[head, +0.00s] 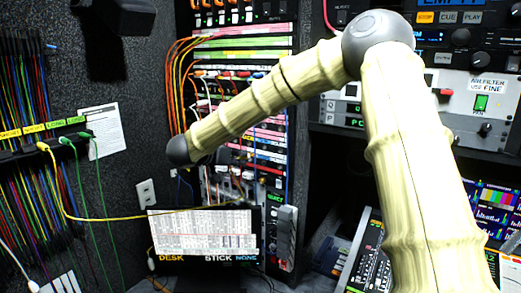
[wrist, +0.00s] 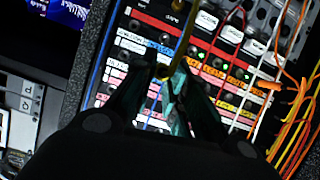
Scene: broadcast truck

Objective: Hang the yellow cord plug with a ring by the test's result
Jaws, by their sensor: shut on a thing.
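A yellow cord (head: 66,200) runs from a yellow plug (head: 43,146) at the labelled rack on the left, down and then right across the top of the small monitor. My gripper (wrist: 168,76) is shut in the wrist view, with a dark yellow cord (wrist: 183,38) rising from between its fingertips. The held end is mostly hidden by the fingers, and I cannot make out a ring. In the head view my gripper is mostly hidden behind my wrist, in front of the patch panel (head: 238,137).
Green plugs (head: 65,141) hang beside the yellow one under yellow and green labels (head: 33,128). A monitor (head: 203,232) shows a table and the words DESK, STICK, NONE. Orange cables (head: 175,75) and other patch cords crowd the panel. A paper sheet (head: 103,128) is on the wall.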

